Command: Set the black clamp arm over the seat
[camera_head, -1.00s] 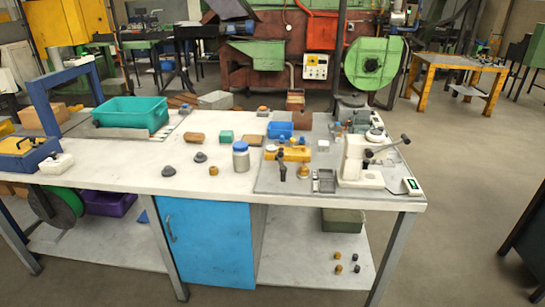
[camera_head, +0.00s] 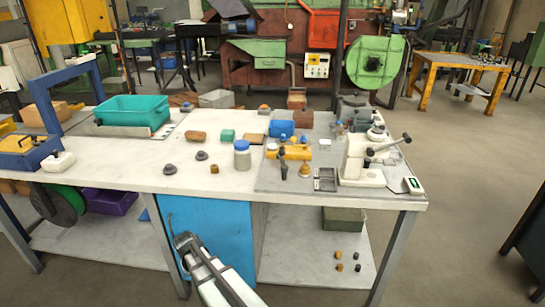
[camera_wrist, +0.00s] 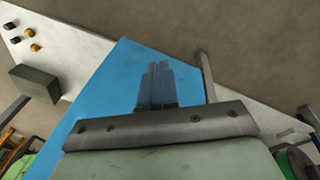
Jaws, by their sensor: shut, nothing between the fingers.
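My gripper (camera_head: 184,241) is low in front of the bench, before the blue cabinet. In the wrist view its fingers (camera_wrist: 158,68) are together and empty, with the blue cabinet front behind them. A yellow fixture (camera_head: 297,152) stands on the grey mat at the bench's right part. A small black upright lever (camera_head: 283,160) stands at its front left; it looks like the clamp arm, but it is too small to be sure. I cannot make out the seat. My gripper is well below and left of the fixture, touching nothing there.
A white press (camera_head: 362,160) with a black-knobbed lever stands right of the fixture. A blue-lidded jar (camera_head: 242,155), a small grey tray (camera_head: 325,180) and a brass cone-shaped piece (camera_head: 304,170) are nearby. The blue cabinet (camera_head: 215,235) is under the bench.

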